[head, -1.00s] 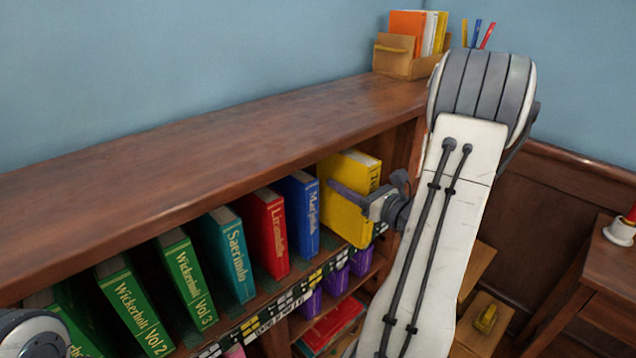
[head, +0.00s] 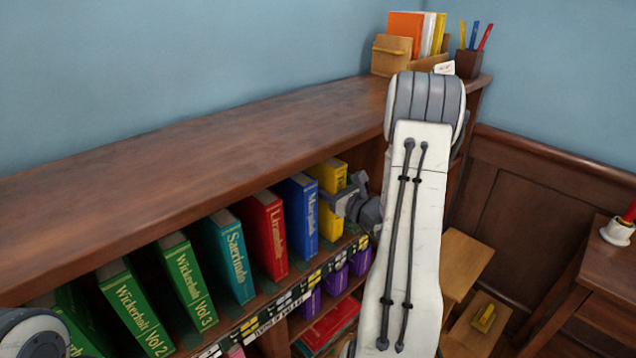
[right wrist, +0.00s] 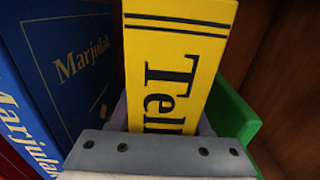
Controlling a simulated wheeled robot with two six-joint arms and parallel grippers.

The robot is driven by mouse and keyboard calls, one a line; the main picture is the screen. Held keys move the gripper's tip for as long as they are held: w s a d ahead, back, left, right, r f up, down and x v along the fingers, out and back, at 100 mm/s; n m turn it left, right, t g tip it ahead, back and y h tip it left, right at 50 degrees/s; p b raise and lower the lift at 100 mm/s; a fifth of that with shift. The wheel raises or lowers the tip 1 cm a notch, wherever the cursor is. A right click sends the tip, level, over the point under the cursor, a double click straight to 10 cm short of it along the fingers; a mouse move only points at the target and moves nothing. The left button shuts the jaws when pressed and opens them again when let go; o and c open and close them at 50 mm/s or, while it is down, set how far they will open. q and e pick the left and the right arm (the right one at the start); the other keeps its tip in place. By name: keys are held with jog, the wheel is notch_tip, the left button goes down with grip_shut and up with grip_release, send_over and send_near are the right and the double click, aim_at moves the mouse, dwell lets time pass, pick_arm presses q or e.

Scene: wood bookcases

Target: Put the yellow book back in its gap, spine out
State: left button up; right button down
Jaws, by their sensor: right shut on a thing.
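The yellow book (head: 331,222) stands upright at the right end of the upper shelf row, its spine facing out. In the right wrist view the yellow book (right wrist: 178,60) shows black lettering starting "Tell" on its spine. My right gripper (head: 340,203) is shut on it; in the right wrist view the jaws (right wrist: 165,125) sit on both sides of the lower spine. The blue book "Marjulah" (head: 300,215) is just to its left, and a green piece (right wrist: 236,115) is to its right. Only a rounded part of my left arm shows; its gripper is out of view.
Red (head: 265,235), teal (head: 228,255) and green books (head: 188,280) fill the shelf to the left. A wooden box of books (head: 391,56) and a pen cup (head: 468,63) stand on the bookcase top.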

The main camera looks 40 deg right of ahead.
jog(key=shift+f, duration=0.15)
jog(key=shift+c, duration=1.8)
grip_release()
jog(key=s+b, duration=0.1)
jog(key=s, duration=1.1)
jog(key=shift+d, duration=0.45)
